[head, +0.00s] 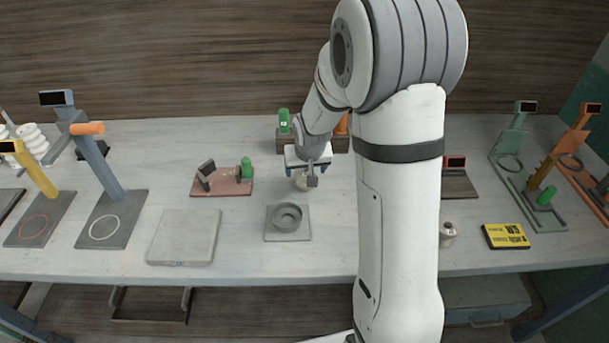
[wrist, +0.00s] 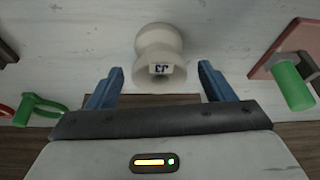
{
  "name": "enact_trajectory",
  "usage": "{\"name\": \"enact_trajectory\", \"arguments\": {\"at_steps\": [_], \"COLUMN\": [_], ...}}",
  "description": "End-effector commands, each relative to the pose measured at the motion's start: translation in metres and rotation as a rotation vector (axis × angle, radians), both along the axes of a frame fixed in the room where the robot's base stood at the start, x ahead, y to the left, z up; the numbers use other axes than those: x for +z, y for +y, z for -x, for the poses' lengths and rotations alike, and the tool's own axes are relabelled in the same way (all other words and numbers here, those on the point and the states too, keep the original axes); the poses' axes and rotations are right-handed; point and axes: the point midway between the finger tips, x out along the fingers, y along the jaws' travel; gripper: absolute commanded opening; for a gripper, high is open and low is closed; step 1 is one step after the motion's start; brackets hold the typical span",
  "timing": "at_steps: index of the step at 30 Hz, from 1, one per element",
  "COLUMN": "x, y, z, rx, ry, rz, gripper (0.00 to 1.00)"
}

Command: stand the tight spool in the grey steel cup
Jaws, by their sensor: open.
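A cream spool (wrist: 158,45) with a dark-marked label lies ahead of my gripper (wrist: 160,72) in the wrist view, centred between its two blue fingers. The fingers are open, with a gap on each side of the spool. In the head view my gripper (head: 304,170) is over the middle of the bench, and the spool (head: 301,184) shows partly below it. The grey steel cup (head: 288,227) is round and empty on a square grey plate, just in front of the spool. Another small pale spool (head: 447,232) stands to the right of my arm. Which spool is tight, I cannot tell.
A reddish board (head: 222,187) with a green cylinder lies left of my gripper. A pale square slab (head: 184,238) is left of the cup. A yellow sign (head: 506,236) lies at right. Coloured stands (head: 100,165) fill both bench ends. A green cylinder (head: 284,121) stands behind.

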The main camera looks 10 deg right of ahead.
Motion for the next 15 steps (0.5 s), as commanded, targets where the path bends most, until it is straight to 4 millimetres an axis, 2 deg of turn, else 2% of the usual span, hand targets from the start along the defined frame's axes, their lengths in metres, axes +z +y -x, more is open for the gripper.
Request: {"name": "enact_trajectory", "arguments": {"at_steps": [3,10,15], "x": [-0.0072,-0.0078,-0.0077], "y": [-0.0002,0.0002,0.0004], "z": [-0.0025,-0.0030,-0.0030], "rx": [0.000,0.001,0.001], "ry": [0.002,0.000,0.000], "rz": [0.000,0.000,0.000], "gripper": [0.75,0.75,0.61]}}
